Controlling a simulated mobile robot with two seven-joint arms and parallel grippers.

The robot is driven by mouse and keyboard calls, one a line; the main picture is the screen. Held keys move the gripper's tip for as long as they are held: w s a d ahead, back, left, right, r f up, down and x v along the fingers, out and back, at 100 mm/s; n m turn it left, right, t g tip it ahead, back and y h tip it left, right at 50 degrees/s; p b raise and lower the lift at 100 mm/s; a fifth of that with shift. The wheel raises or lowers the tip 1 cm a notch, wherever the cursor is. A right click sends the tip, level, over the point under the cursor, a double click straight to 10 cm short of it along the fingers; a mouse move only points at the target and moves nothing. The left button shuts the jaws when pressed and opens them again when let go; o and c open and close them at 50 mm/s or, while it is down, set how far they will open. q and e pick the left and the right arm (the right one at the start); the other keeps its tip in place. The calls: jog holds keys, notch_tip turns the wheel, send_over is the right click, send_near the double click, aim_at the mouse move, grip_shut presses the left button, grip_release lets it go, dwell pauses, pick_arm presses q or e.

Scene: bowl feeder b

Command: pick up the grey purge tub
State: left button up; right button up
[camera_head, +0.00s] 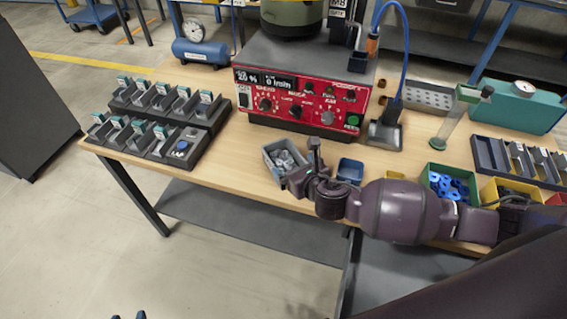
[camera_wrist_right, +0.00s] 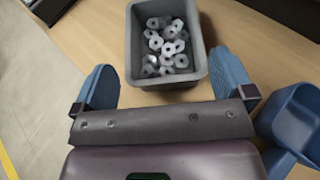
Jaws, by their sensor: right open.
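The grey purge tub (camera_head: 271,168) stands on the wooden bench in front of the red control box, holding several pale nut-shaped pieces. In the right wrist view the tub (camera_wrist_right: 201,55) is upright. My right gripper (camera_head: 298,168) is open and low beside it. In the wrist view its two blue fingers (camera_wrist_right: 166,80) are spread on either side of the tub's near end, with visible gaps. Nothing is between them except that end of the tub. Only two small blue tips of my left gripper (camera_head: 128,315) show at the bottom edge, apart and empty.
A small blue bin (camera_head: 350,170) stands close to the right of the gripper; it also shows in the wrist view (camera_wrist_right: 290,120). The red control box (camera_head: 300,105) is behind the tub. A green bin (camera_head: 427,180) stands farther right. Bench (camera_head: 235,155) left of the tub is clear.

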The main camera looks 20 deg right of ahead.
aim_at(288, 161)
jog(key=x, duration=0.2)
jog(key=b+x, duration=0.1)
jog(key=x, duration=0.1)
jog(key=shift+w+f, duration=0.25)
jog(key=shift+f, duration=0.15)
jog(key=shift+w, duration=0.35)
jog(key=c, duration=0.8)
